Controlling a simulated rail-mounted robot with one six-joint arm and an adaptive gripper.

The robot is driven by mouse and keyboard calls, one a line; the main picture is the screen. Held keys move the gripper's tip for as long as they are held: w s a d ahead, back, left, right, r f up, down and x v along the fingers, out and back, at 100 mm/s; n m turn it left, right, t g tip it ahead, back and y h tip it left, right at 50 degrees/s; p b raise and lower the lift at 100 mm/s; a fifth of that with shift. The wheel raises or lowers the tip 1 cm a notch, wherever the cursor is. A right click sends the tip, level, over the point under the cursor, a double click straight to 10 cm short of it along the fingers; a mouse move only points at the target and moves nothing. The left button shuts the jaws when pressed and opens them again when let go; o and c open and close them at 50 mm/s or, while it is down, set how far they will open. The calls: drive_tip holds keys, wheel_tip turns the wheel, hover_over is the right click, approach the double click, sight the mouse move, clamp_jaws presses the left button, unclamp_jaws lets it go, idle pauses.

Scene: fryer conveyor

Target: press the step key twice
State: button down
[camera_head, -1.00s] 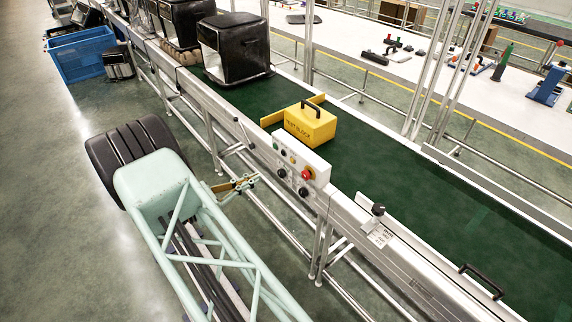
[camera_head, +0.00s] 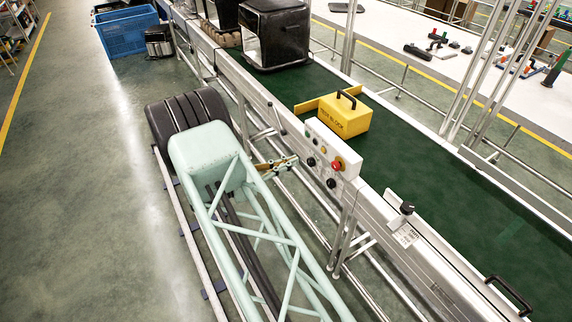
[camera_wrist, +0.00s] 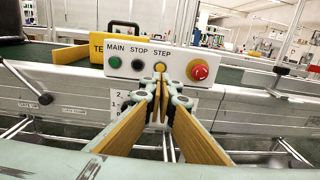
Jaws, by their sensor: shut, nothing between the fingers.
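The step key is a round yellow button (camera_wrist: 160,67) under the word STEP on the white control panel (camera_wrist: 128,64). The panel also shows on the conveyor's near side in the head view (camera_head: 345,156). My gripper (camera_wrist: 160,84) is shut and empty, its fingertips together just below the step key in the wrist view. In the head view my gripper (camera_head: 290,160) is in front of the panel, with a small gap showing between them. The key's top is visible; contact cannot be made out.
Beside the key are the green MAIN button (camera_wrist: 114,62), black STOP button (camera_wrist: 138,65) and red mushroom button (camera_wrist: 200,70). A yellow test block (camera_head: 344,116) sits on the green belt (camera_head: 420,165) behind the panel. Rails and legs run below. Open floor lies left.

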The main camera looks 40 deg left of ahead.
drive_tip(key=b, duration=0.1)
approach(322, 150)
drive_tip(key=x, duration=0.5)
drive_tip(key=shift+d, duration=0.1)
drive_tip(key=shift+x, duration=0.85)
drive_tip(key=shift+w, duration=0.15)
drive_tip(key=shift+w+d+b, duration=0.1)
drive_tip(key=shift+w+b, duration=0.25)
drive_tip(key=shift+w, duration=0.35)
drive_tip(key=shift+s, duration=0.8)
drive_tip(key=p+v, duration=0.1)
drive_tip(key=v, duration=1.2)
idle(3.3)
